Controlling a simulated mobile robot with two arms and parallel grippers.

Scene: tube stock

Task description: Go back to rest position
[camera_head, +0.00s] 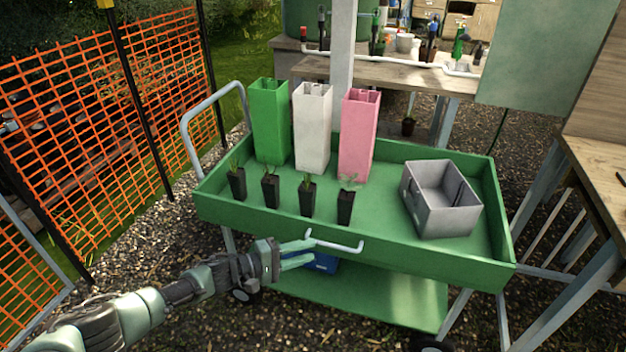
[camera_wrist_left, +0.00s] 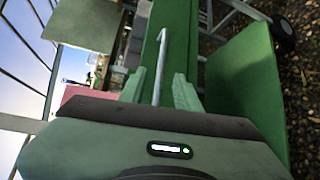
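My left gripper (camera_head: 306,252) is in front of the near side of the green cart (camera_head: 400,262), close to the cart's white handle (camera_head: 340,246). It also shows in the left wrist view (camera_wrist_left: 160,88), with its two pale green fingers apart and no object gripped. In that view the handle (camera_wrist_left: 159,65) appears in the gap between the fingers; I cannot tell whether they touch it. My right gripper is not in view.
On the cart stand green (camera_head: 270,122), white (camera_head: 312,127) and pink (camera_head: 358,135) tubes, several small black plant pots (camera_head: 270,190) and a grey box (camera_head: 450,222). An orange mesh fence (camera_head: 85,130) stands left. A wooden table (camera_head: 590,180) stands right.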

